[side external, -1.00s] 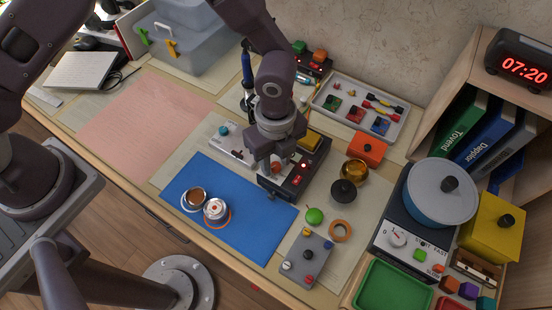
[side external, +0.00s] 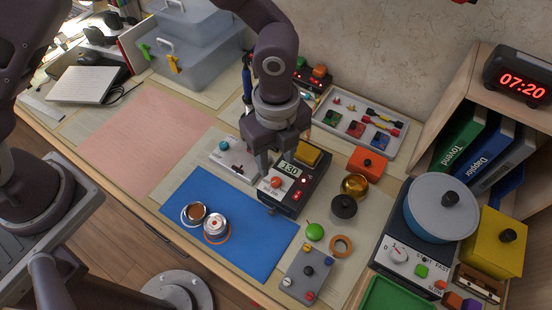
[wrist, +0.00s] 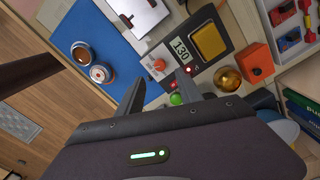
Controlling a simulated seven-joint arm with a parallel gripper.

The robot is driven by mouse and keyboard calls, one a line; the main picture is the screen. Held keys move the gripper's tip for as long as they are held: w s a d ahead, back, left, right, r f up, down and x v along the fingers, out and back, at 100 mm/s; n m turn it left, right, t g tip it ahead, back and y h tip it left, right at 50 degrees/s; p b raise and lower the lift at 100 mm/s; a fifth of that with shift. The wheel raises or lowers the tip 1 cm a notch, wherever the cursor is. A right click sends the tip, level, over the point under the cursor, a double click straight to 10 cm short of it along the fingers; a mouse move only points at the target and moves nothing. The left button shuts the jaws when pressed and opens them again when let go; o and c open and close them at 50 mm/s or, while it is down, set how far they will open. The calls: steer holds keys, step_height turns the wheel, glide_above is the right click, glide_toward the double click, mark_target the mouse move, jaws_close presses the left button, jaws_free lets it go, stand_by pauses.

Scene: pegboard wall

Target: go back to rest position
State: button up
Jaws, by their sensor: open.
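My gripper (side external: 270,165) is open and empty, hanging above the black device (side external: 292,198). The device has a lit display reading about 130, an orange knob (side external: 277,182) and a yellow block (side external: 307,154) on top. In the wrist view my gripper's fingers (wrist: 160,88) are apart with nothing between them. The device (wrist: 208,67) and its orange knob (wrist: 159,64) lie beyond the fingertips, apart from them. My arm comes down from the top of the side view.
A blue mat (side external: 250,258) holds two round metal pieces (side external: 205,222). A grey switch box (side external: 306,277), green ball (side external: 315,231), dark-lidded pot (side external: 343,207) and orange block (side external: 366,163) stand right. A shelf and blue-grey pot (side external: 440,205) are farther right. The pink mat (side external: 150,140) is clear.

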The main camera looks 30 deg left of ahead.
steer(key=s+a+r+n+t+y, duration=0.1)
steer(key=s+a+r+n+t, duration=0.2)
steer(key=a+r+n, duration=1.05)
steer(key=s+a+r+n+t, duration=0.1)
steer(key=s+a+r+n, duration=0.3)
steer(key=s+r, duration=0.1)
steer(key=s+a+r+n+t+h, duration=0.1)
steer(key=s+a+r+n, duration=0.3)
steer(key=s, duration=0.4)
steer(key=shift+s+r+n+t, duration=0.3)
steer(key=shift+r+n, duration=0.35)
steer(key=shift+n, duration=0.1)
